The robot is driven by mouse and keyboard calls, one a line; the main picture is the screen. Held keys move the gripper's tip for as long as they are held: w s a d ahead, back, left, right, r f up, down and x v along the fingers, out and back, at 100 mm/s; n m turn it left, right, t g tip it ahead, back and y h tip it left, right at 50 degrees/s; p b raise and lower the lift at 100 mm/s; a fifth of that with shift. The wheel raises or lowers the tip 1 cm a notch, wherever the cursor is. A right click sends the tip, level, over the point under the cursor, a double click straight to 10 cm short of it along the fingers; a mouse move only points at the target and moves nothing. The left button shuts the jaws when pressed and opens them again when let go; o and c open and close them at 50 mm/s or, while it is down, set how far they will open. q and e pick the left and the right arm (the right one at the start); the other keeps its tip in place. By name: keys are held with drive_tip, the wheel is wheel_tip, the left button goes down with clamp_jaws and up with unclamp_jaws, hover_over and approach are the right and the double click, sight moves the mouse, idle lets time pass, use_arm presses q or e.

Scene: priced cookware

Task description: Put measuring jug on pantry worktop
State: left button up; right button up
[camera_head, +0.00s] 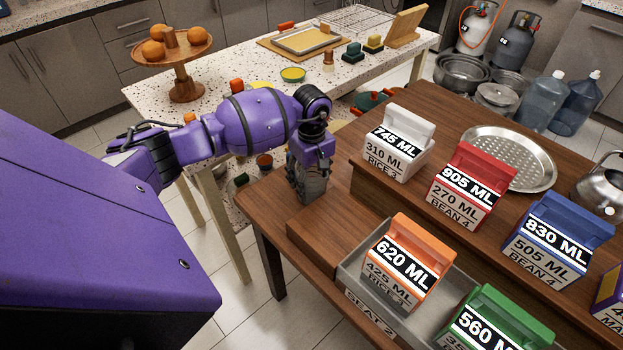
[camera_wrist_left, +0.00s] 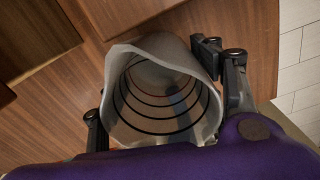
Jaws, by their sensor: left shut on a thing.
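The measuring jug (camera_wrist_left: 160,125) is a grey, see-through cylinder with dark rings and a flared lip, seen from above in the left wrist view. My left gripper (camera_wrist_left: 152,92) is shut on it, with one finger on each side. In the head view my left gripper (camera_head: 307,180) points down at the left end of the brown wooden table (camera_head: 268,203), and the jug is mostly hidden by the fingers. I cannot tell whether the jug touches the wood. A speckled worktop (camera_head: 225,75) stands behind. My right gripper is not in view.
A raised wooden step with white (camera_head: 398,145), red (camera_head: 466,185) and blue (camera_head: 557,240) labelled boxes lies to the right. Orange (camera_head: 408,262) and green (camera_head: 495,322) boxes stand in front in a grey tray (camera_head: 352,268). A fruit stand (camera_head: 182,85) is on the speckled worktop.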

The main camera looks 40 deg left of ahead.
use_arm(q)
drive_tip(key=shift+f, duration=0.25)
drive_tip(key=o, duration=1.2)
drive_tip(key=shift+o, duration=0.2)
drive_tip(key=shift+r, duration=0.1)
drive_tip(key=shift+r, duration=0.1)
